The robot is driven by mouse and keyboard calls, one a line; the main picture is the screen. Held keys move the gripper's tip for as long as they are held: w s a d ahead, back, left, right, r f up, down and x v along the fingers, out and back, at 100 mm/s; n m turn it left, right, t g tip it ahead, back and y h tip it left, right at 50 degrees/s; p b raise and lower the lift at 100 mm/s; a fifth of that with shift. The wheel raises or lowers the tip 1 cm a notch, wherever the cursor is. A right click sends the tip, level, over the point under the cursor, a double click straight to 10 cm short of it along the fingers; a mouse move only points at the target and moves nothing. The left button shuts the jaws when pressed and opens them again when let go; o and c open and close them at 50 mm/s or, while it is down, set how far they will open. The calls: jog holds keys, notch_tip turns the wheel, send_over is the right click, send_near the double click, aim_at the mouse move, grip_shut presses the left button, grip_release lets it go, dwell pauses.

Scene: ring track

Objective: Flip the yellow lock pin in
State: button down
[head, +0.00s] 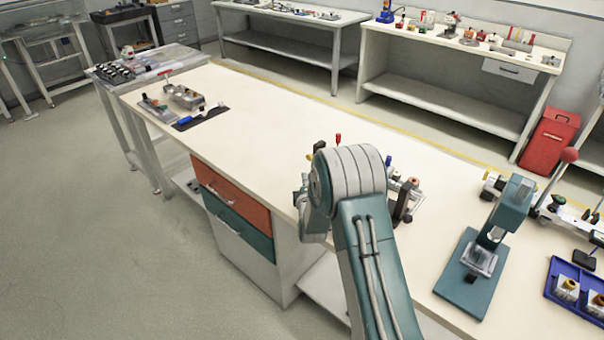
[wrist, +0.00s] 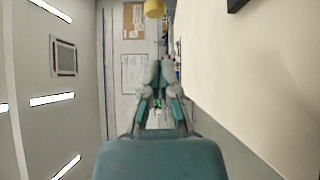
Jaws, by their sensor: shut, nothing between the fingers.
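A yellow round knob (wrist: 154,8) shows at the top edge of the wrist view, cut off by the frame. I cannot tell for sure whether it is the lock pin's head. My gripper (wrist: 160,66) is shut and empty, just below that knob in the picture; a gap seems to show between them. In the head view my arm hides the gripper and most of a small fixture on the bench. A black and grey part of the fixture (head: 404,200) shows to the right of my arm, and a red knob (head: 338,139) shows behind it.
The long cream bench (head: 265,120) is clear to the left of my arm. A teal press (head: 490,250) and a blue tray (head: 575,285) stand at the right. A dark tray (head: 201,118) lies at the far left end. Drawers (head: 232,190) are below the bench.

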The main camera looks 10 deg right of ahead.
jog(key=s+a, duration=0.1)
jog(key=s, duration=0.2)
jog(key=s+a, duration=0.1)
jog(key=s, duration=0.1)
jog(key=shift+s+a, duration=0.15)
jog(key=shift+a, duration=0.2)
jog(key=shift+d, duration=0.65)
jog(key=shift+a, duration=0.2)
jog(key=s+a+r+m+g+y, duration=0.1)
jog(key=s+r+m+g, duration=0.3)
jog(key=r, duration=0.4)
jog(key=s+a+r+m+g+y, duration=0.15)
jog(key=s+r+m, duration=0.25)
jog(key=s+r, duration=0.4)
jog(key=s+r+m+g, duration=0.2)
jog(key=s+m+g, duration=0.1)
jog(key=s, duration=1)
jog(key=s+d+r+m+g, duration=0.1)
jog(key=s+m+g, duration=0.3)
jog(key=s, duration=0.9)
jog(key=shift+s+r+m, duration=0.3)
jog(key=shift+r+m, duration=0.5)
jog(key=shift+m, duration=0.1)
jog(key=shift+w, duration=0.1)
